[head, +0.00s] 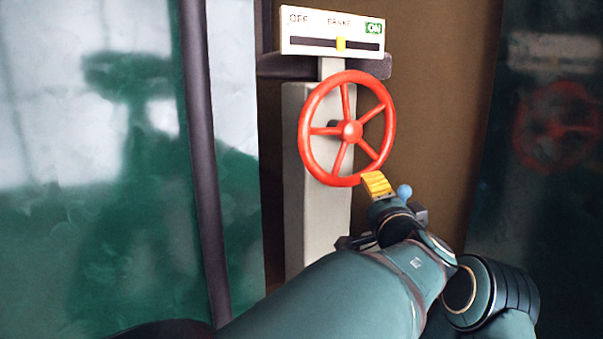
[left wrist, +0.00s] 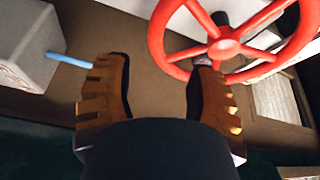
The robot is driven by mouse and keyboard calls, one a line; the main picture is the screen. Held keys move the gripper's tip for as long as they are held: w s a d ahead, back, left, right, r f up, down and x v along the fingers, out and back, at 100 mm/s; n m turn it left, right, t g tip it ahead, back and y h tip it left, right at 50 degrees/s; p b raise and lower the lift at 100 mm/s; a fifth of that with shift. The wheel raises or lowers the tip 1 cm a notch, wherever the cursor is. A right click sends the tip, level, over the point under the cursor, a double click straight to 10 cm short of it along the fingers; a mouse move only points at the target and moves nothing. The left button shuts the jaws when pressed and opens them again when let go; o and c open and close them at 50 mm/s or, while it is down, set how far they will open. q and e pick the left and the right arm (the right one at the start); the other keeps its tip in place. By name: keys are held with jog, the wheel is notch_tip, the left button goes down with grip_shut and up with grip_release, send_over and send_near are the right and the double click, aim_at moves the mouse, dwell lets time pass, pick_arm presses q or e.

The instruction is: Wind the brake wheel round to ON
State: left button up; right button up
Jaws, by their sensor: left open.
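The red brake wheel (head: 348,130) has several spokes and stands in front of a pale post. Above it a white plate (head: 300,44) reads OFF at left, BRAKE, and a green ON at right. Its yellow pointer (head: 340,43) sits slightly right of the slot's middle. My left gripper (head: 376,184) is at the wheel's lower right rim. In the left wrist view, the left gripper (left wrist: 158,85) is open; its right finger overlaps the wheel (left wrist: 228,47) and part of the rim shows between the fingers. Whether it touches is unclear. My right gripper is out of view.
A light-blue knob (head: 404,190) shows just right of my gripper. In the left wrist view a blue rod (left wrist: 68,58) sticks out of a grey box (left wrist: 25,45). A dark upright post (head: 205,150) stands left; glossy green panels flank the scene.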

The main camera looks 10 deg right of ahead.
aim_at(359, 179)
pick_arm(q)
jog(key=w+p, duration=0.1)
jog(key=w, duration=0.3)
jog(key=w+p, duration=0.1)
jog(key=w, duration=0.2)
jog(key=w+p, duration=0.1)
jog(key=w, duration=0.3)
jog(key=shift+w+d+r, duration=0.25)
jog(key=shift+w, duration=0.1)
pick_arm(e)
jog(key=r, duration=0.1)
jog(key=w+r, duration=0.1)
jog(key=r, duration=0.1)
jog(key=shift+w, duration=0.1)
pick_arm(q)
grip_shut()
